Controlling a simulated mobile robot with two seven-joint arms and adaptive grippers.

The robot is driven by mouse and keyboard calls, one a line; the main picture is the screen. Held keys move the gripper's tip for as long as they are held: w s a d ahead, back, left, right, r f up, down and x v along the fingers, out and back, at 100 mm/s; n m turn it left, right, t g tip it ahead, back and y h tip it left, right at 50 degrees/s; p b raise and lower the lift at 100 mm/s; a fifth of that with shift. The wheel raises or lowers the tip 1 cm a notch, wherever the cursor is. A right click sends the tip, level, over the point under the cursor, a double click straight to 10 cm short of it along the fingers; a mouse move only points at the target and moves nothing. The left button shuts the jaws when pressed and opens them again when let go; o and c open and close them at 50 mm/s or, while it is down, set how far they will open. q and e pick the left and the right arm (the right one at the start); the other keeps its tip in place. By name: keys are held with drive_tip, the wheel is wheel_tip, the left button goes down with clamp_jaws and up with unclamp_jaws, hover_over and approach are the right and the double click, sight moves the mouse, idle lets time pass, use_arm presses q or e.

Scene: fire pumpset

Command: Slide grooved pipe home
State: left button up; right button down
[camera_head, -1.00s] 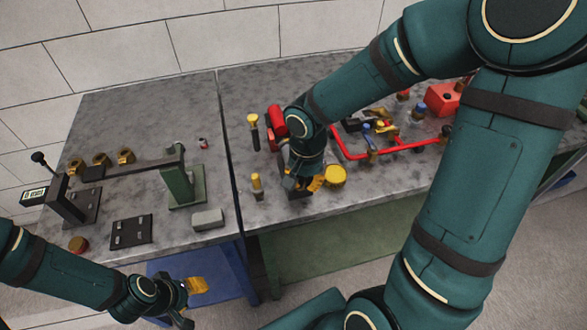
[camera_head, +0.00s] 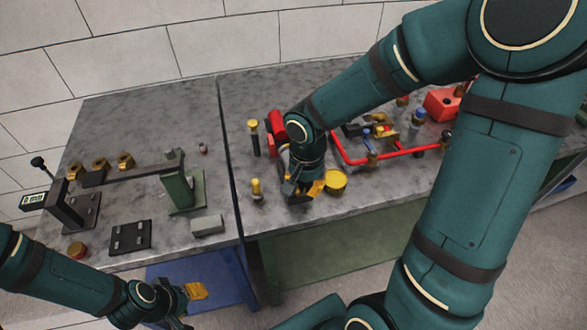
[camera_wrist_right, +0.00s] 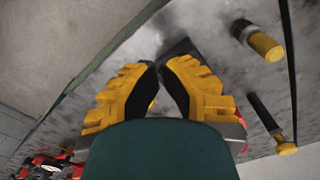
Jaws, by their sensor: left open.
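A short red cylinder (camera_head: 278,124), possibly the grooved pipe, is on the right-hand bench just behind my right wrist. Its lower end is hidden by the wrist, and I cannot make out a groove. My right gripper (camera_head: 303,196) points down low over the front of this bench. In the right wrist view its yellow, black-padded fingers (camera_wrist_right: 158,66) have tips close together, with a dark block just beyond. I cannot tell whether anything is held. My left gripper (camera_head: 190,300) is open and empty in front of the left-hand bench.
A yellow round piece (camera_head: 335,181) stands right of my right gripper. Yellow-topped tools (camera_head: 257,190) stand to its left. A red pipe frame (camera_head: 376,158) lies further right. The left bench holds a green stand (camera_head: 182,191), a grey block (camera_head: 207,225) and a dark plate (camera_head: 130,237).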

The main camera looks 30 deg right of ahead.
drive_tip(key=shift+f+b, duration=1.3)
drive_tip(key=shift+b, duration=0.15)
idle(0.3)
drive_tip(key=shift+w+d, duration=0.15)
drive_tip(key=shift+w, duration=0.55)
drive_tip(key=shift+w+d, duration=0.15)
drive_tip(key=shift+w, duration=0.5)
idle(0.3)
drive_tip(key=shift+s, duration=0.3)
idle(0.6)
drive_tip(key=shift+w+a+b, duration=0.15)
drive_tip(key=shift+a+b, duration=0.35)
drive_tip(key=shift+a, duration=0.15)
drive_tip(key=shift+w+d, duration=0.2)
drive_tip(key=shift+w, duration=0.65)
idle(0.7)
drive_tip(key=shift+s, duration=0.3)
drive_tip(key=shift+w+a+b, duration=0.25)
drive_tip(key=shift+a+b, duration=0.15)
drive_tip(key=shift+a, duration=0.2)
idle(0.6)
